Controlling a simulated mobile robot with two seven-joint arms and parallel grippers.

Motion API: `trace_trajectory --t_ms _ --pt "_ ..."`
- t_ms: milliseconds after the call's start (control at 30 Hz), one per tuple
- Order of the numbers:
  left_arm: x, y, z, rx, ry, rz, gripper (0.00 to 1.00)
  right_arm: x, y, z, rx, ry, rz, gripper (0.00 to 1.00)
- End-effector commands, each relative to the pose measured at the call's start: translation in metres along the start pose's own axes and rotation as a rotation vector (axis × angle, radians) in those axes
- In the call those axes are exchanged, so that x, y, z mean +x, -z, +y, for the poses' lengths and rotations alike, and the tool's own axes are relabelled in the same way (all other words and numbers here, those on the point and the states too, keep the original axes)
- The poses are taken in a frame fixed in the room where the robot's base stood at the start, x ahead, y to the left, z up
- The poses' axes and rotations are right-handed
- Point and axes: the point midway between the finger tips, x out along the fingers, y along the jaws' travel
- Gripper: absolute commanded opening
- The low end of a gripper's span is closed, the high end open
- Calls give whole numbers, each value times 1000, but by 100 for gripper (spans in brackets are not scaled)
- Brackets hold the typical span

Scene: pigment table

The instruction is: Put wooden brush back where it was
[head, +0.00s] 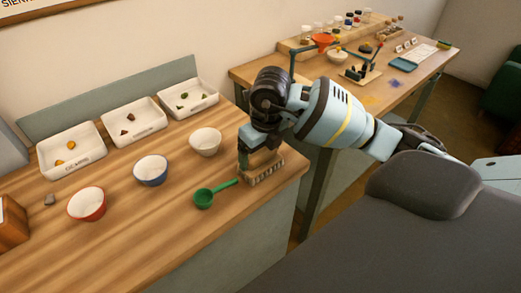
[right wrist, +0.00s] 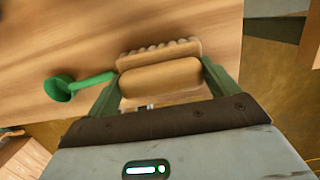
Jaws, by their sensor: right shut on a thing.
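The wooden brush (head: 267,173) is at the right end of the wooden table, near its edge. My right gripper (head: 257,160) is shut on it from above. In the right wrist view the brush (right wrist: 160,79) lies between the two green fingers (right wrist: 162,88), with a pale wooden scalloped strip along its far side. The brush is at or just above the tabletop; I cannot tell whether it touches. My left gripper is not in view.
A green scoop (head: 204,197) lies just left of the brush. A white bowl (head: 205,142), a blue bowl (head: 151,170) and a red bowl (head: 87,204) stand farther left, before white trays (head: 134,122). A second table (head: 345,112) with jars stands behind.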

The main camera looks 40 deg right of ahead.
Motion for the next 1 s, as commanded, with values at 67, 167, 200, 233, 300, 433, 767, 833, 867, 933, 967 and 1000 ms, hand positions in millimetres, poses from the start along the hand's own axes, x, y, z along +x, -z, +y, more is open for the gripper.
trace_trajectory --t_ms 67,167,200,233,300,433,767,833,867,933,967,1000 --pt "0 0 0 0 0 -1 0 1 0 0 0 0 1 95" --pt "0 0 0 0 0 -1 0 1 0 0 0 0 1 100" --pt "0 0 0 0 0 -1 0 1 0 0 0 0 1 100" --pt "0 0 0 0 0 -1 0 1 0 0 0 0 1 100" --pt "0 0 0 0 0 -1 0 1 0 0 0 0 1 100" --pt "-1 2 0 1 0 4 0 -5 -1 0 0 0 -1 100" --pt "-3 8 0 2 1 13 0 -62 -2 0 -1 0 -6 100" --pt "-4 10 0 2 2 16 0 -76 -2 0 0 0 -5 100" --pt "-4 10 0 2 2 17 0 -82 -2 0 1 0 -5 100" --pt "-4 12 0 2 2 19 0 -94 -1 0 0 0 -4 100" --pt "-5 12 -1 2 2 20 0 -98 -1 0 0 0 -4 100" --pt "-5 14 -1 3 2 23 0 -105 -1 0 0 0 -4 100"
